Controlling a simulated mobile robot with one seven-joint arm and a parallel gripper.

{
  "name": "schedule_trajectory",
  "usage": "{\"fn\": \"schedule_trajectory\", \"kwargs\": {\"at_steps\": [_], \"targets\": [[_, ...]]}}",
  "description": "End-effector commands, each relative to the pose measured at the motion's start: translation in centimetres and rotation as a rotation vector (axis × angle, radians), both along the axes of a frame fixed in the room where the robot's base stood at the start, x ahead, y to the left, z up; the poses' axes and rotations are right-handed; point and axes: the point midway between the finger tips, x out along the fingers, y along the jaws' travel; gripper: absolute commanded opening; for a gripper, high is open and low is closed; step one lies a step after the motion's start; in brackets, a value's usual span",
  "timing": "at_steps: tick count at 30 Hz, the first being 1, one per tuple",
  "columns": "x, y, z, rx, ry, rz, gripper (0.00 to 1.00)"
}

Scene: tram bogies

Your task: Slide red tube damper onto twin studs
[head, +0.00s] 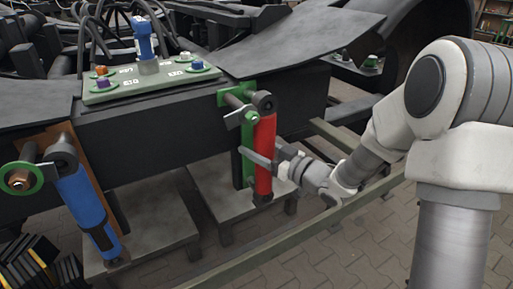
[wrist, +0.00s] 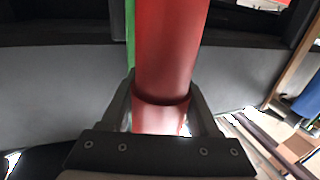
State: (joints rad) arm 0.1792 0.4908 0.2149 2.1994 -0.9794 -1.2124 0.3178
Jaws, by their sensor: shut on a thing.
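The red tube damper (head: 265,150) stands nearly upright in front of the dark frame beam, with a dark eye at its top. My gripper (head: 262,160) is shut around its middle, coming from the right. In the wrist view the red tube (wrist: 168,50) runs between both fingers (wrist: 165,112). A green bracket (head: 247,165) is behind the damper and shows as a thin strip in the wrist view (wrist: 130,40). The upper stud (head: 236,98) is close to the damper's top eye; I cannot tell whether it is inside. The lower stud is hidden.
A blue damper (head: 80,198) hangs on a brown bracket at the left. A green plate (head: 150,85) with coloured bolts and a blue-handled tool (head: 144,42) lies on the frame. A rail (head: 290,238) crosses below my arm. Paved floor shows at the lower right.

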Motion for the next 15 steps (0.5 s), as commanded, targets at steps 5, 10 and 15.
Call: {"fn": "schedule_trajectory", "kwargs": {"at_steps": [5, 10, 15], "targets": [[0.06, 0.09, 0.32, 0.004, -0.008, 0.002, 0.83], [0.04, 0.06, 0.19, 0.002, -0.005, 0.001, 0.97], [-0.03, -0.03, -0.17, -0.002, 0.003, 0.000, 0.97]]}}
